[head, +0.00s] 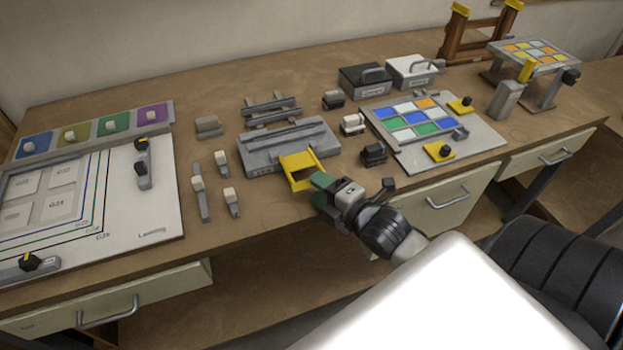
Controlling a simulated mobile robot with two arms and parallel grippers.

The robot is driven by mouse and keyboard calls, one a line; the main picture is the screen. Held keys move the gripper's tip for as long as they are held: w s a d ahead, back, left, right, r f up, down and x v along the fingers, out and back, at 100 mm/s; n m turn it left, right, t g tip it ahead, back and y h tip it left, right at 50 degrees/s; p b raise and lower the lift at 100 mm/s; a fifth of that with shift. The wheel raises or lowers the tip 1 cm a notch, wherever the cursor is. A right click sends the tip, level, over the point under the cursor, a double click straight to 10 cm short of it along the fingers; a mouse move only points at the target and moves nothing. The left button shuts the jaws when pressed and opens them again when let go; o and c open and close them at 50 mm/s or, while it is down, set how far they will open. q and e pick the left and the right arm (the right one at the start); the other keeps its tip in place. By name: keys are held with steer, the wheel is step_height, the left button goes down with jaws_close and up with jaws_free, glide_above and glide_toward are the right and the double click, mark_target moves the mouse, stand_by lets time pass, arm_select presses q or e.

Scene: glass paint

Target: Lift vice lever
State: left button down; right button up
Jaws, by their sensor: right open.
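The grey vice (288,143) lies on the wooden bench near its middle. Its yellow lever (299,160) is a U-shaped frame at the vice's front edge, reaching toward the bench's front. My right gripper (318,188), with green fingertips, is at the lever's near end. The gripper is open. I cannot tell whether its fingers touch the lever or only sit beside it. My left gripper is not in view.
A grey board with coloured tiles (470,150) and yellow clamps is right of the vice. Small white-topped tools (230,201) stand to the left, near a large white template board (160,200). Two boxes (365,80) are behind. Bare wood lies in front of the vice.

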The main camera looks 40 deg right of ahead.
steer(key=shift+w+a+f, duration=0.1)
steer(key=shift+w+a, duration=0.05)
steer(key=shift+w, duration=0.65)
steer(key=shift+w+a+f, duration=0.1)
steer(key=shift+w, duration=0.65)
steer(key=shift+c, duration=0.2)
jaws_close()
